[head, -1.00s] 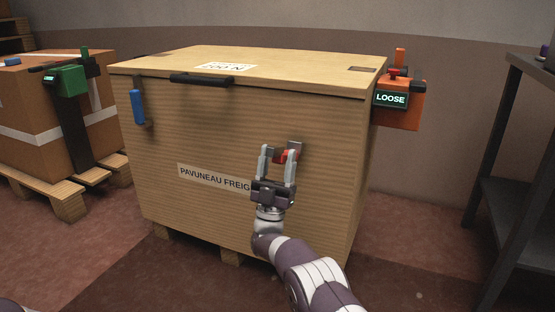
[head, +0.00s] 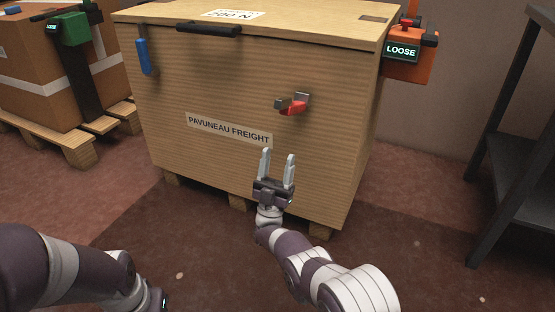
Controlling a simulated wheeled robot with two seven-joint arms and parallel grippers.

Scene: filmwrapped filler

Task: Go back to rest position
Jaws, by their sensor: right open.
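My right gripper (head: 277,168) is open and empty in the head view. It is in front of the lower face of a large wooden crate (head: 185,160), below a red and grey latch (head: 293,105) on that face and apart from it. My left arm (head: 75,270) comes in at the lower left; its gripper is not visible, cut off by the bottom edge.
The crate has a lid with a black handle (head: 208,29), a blue handle (head: 143,57) and an orange device (head: 408,62) reading LOOSE. A strapped carton (head: 30,100) on a pallet stands left. A dark shelf (head: 520,150) stands right. Floor in front is clear.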

